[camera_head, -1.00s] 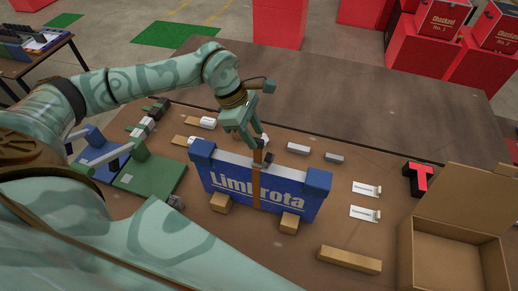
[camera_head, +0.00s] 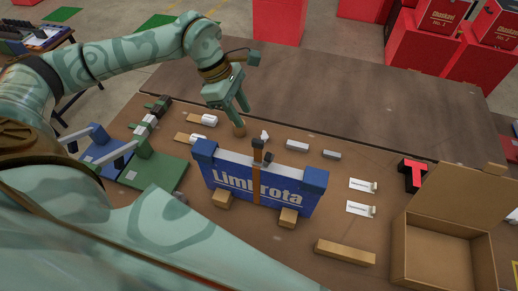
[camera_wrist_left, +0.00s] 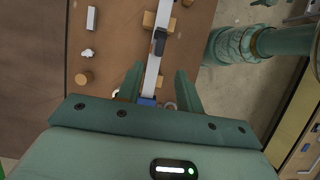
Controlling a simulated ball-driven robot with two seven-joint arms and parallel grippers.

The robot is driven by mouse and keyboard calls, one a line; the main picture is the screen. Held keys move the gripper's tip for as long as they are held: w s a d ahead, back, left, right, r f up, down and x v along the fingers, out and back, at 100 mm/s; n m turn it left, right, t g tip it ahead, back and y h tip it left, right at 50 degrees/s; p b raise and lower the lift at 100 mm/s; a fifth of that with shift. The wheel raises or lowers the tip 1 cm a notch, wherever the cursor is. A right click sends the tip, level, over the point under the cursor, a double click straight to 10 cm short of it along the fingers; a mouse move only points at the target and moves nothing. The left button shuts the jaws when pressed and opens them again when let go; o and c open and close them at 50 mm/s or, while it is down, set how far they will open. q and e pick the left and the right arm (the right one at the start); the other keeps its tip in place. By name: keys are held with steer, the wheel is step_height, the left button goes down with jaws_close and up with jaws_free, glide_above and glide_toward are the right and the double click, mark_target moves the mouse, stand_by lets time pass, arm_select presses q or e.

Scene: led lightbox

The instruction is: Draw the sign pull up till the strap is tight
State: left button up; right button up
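The blue sign (camera_head: 230,182) stands upright on two wooden blocks, its white lettering partly covered by a brown strap (camera_head: 256,186) around its middle. A dark buckle (camera_head: 258,144) sits at the strap's top; it also shows in the left wrist view (camera_wrist_left: 160,42). Blue caps (camera_head: 315,178) cover the sign's upper corners. My left gripper (camera_head: 240,105) is open and empty, above and behind the sign, apart from the strap. In the left wrist view its spread fingers (camera_wrist_left: 159,72) show over the sign's top edge. Whether the strap is tight cannot be told. My right gripper is out of view.
An open cardboard box (camera_head: 440,255) stands at the right, near a red T block (camera_head: 412,175). White labelled pieces (camera_head: 362,185), a wooden bar (camera_head: 344,252) and a short wooden cylinder (camera_head: 239,130) lie about. Green and blue fixtures (camera_head: 150,170) stand left. The back of the table is clear.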

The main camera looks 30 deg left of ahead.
arm_select(q)
steer(key=v, duration=0.6)
stand_by(0.3)
